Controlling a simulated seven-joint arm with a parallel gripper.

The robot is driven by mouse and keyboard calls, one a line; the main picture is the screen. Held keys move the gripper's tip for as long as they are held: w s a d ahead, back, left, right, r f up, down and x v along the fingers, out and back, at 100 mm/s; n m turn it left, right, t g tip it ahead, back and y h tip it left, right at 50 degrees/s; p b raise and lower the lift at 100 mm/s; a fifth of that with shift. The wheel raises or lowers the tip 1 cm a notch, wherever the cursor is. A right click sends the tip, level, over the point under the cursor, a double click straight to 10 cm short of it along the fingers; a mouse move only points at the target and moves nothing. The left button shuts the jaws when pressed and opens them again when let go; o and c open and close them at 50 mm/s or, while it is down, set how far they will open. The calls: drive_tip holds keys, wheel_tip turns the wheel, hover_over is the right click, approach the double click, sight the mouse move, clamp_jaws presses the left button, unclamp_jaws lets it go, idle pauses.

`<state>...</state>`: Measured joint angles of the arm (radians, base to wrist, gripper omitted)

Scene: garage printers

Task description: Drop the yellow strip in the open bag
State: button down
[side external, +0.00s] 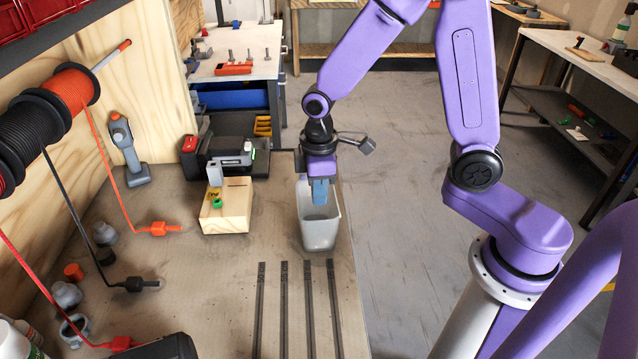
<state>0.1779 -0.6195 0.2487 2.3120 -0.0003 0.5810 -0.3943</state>
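My gripper (320,196) points down over a whitish open-topped container (322,235) near the table's right edge. Its blue finger part is at or just inside the container's far end; I cannot tell whether it is open or shut, or whether it holds anything. No clear yellow strip shows.
Several dark strips (284,305) lie in front of the container. Spools (70,88) hang at the left, with cords running to orange, black and red plugs. A grey tool (128,152) stands by the plywood wall.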

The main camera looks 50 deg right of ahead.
drive_tip(key=shift+f, duration=1.4)
drive_tip(key=c, duration=1.3)
unclamp_jaws()
drive_tip(key=shift+o, duration=0.2)
wheel_tip(320, 180, up, 16)
drive_tip(key=s+d+f+n, duration=0.1)
drive_tip(key=s+d+f, duration=0.1)
drive_tip(key=s, duration=0.8)
drive_tip(key=s+d+f+n, duration=0.1)
drive_tip(key=s+f+n, duration=0.1)
drive_tip(key=s, duration=0.9)
drive_tip(key=shift+d+f, duration=0.35)
drive_tip(key=shift+f, duration=0.1)
